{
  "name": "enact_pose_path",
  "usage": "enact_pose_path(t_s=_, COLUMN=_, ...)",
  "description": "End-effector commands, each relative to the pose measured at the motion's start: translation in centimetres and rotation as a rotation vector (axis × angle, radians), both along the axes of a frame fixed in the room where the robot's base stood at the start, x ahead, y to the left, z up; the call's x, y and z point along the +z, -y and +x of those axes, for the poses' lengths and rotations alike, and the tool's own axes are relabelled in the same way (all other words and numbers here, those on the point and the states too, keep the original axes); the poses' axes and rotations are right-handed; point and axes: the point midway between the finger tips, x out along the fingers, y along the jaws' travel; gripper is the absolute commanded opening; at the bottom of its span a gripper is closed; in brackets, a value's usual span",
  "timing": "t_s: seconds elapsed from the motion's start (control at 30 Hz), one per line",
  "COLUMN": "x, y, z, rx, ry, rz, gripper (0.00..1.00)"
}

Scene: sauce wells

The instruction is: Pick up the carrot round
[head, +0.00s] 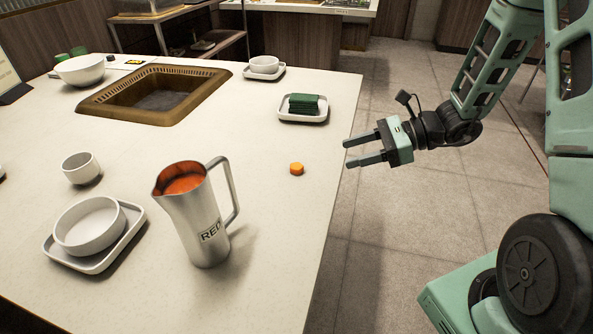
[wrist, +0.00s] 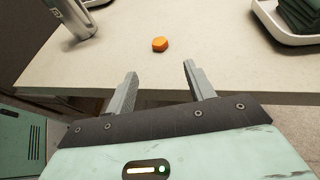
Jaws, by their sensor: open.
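The carrot round (head: 296,168) is a small orange disc lying on the pale countertop near its right edge. It also shows in the wrist view (wrist: 160,44), ahead of my fingers and slightly left of the middle of the gap. My gripper (head: 347,153) is open and empty, just off the right edge of the counter, with its two fingers pointing left toward the carrot round. In the wrist view my gripper's fingertips (wrist: 160,70) are spread, with the counter edge beneath them. A gap separates the fingers from the carrot round.
A metal pitcher (head: 203,235) marked RED, with red contents, stands left of the carrot round. A white tray (head: 303,118) with folded green cloths lies behind it. A bowl on a tray (head: 60,258) and a sunken well (head: 95,110) are further left. Counter around the carrot is clear.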

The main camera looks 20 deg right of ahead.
Motion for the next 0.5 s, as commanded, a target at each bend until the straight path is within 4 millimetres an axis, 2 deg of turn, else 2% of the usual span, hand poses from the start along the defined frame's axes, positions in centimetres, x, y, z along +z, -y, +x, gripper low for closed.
enact_pose_path(t_s=0.03, x=-0.6, y=-1.1, z=0.3, rx=0.006, ry=-0.002, rz=0.001, gripper=0.54)
enact_pose_path(t_s=0.2, x=-1.7, y=-3.6, z=1.4, rx=0.005, ry=-0.001, rz=-0.001, gripper=0.54)
enact_pose_path(t_s=0.5, x=-2.5, y=-5.7, z=2.3, rx=0.005, ry=0.001, rz=-0.001, gripper=0.54)
